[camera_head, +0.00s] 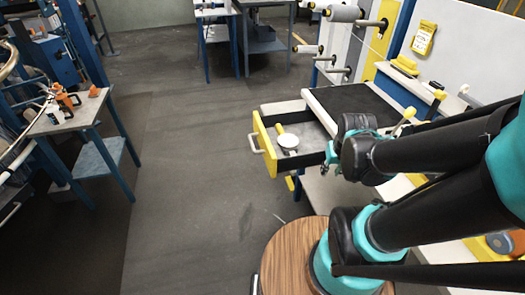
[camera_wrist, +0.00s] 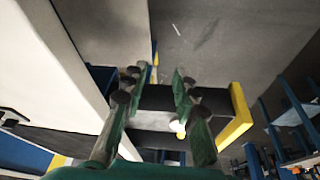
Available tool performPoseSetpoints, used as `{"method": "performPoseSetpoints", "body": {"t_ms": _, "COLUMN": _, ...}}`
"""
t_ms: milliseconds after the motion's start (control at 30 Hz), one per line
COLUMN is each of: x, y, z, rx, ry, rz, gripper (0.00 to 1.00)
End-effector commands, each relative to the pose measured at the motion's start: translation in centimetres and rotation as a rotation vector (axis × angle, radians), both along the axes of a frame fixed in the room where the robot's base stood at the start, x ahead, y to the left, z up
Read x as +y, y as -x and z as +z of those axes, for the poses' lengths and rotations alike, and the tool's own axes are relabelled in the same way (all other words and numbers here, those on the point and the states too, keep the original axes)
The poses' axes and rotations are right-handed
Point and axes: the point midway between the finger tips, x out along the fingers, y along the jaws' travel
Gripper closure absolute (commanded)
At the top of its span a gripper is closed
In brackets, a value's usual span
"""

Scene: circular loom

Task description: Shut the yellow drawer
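The yellow drawer (camera_head: 264,146) stands pulled out from under the dark-topped workbench (camera_head: 350,101). Its yellow front has a pale handle (camera_head: 256,144), and a white round item (camera_head: 288,141) lies inside. In the wrist view the yellow front (camera_wrist: 238,118) is at the right, beyond the fingers. My gripper (camera_head: 331,157) is at the drawer's near side, close to the bench, behind the front panel. In the wrist view my gripper (camera_wrist: 158,88) has its fingers apart with nothing held between them. I cannot tell whether it touches the drawer's dark side wall. The handle is hidden in the wrist view.
A small table with orange tools (camera_head: 72,119) stands at the left. A round wooden top (camera_head: 288,262) is near the bottom, by my arm. Rollers (camera_head: 343,14) and a white panel rise behind the bench. The floor (camera_head: 195,160) left of the drawer is clear.

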Motion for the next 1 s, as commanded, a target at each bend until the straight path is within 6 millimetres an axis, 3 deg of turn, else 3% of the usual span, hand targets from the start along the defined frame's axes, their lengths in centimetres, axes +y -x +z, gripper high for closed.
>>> {"method": "performPoseSetpoints", "body": {"t_ms": 33, "x": 0.9, "y": -0.8, "z": 0.4, "rx": 0.018, "ry": 0.021, "rz": 0.066, "gripper": 0.81}}
{"method": "performPoseSetpoints", "body": {"t_ms": 200, "x": 5.0, "y": -3.8, "z": 1.8, "rx": 0.110, "ry": 0.144, "rz": 0.394, "gripper": 1.00}}
{"method": "performPoseSetpoints", "body": {"t_ms": 367, "x": 10.0, "y": -6.3, "z": 2.9, "rx": 0.199, "ry": 0.271, "rz": 0.727, "gripper": 1.00}}
{"method": "performPoseSetpoints", "body": {"t_ms": 500, "x": 15.2, "y": -7.7, "z": 3.5, "rx": 0.276, "ry": 0.383, "rz": 1.011, "gripper": 1.00}}
{"method": "performPoseSetpoints", "body": {"t_ms": 800, "x": 26.5, "y": -7.9, "z": 4.0, "rx": 0.427, "ry": 0.600, "rz": 1.536, "gripper": 1.00}}
{"method": "performPoseSetpoints", "body": {"t_ms": 1000, "x": 30.1, "y": -7.1, "z": 4.0, "rx": 0.476, "ry": 0.666, "rz": 1.688, "gripper": 1.00}}
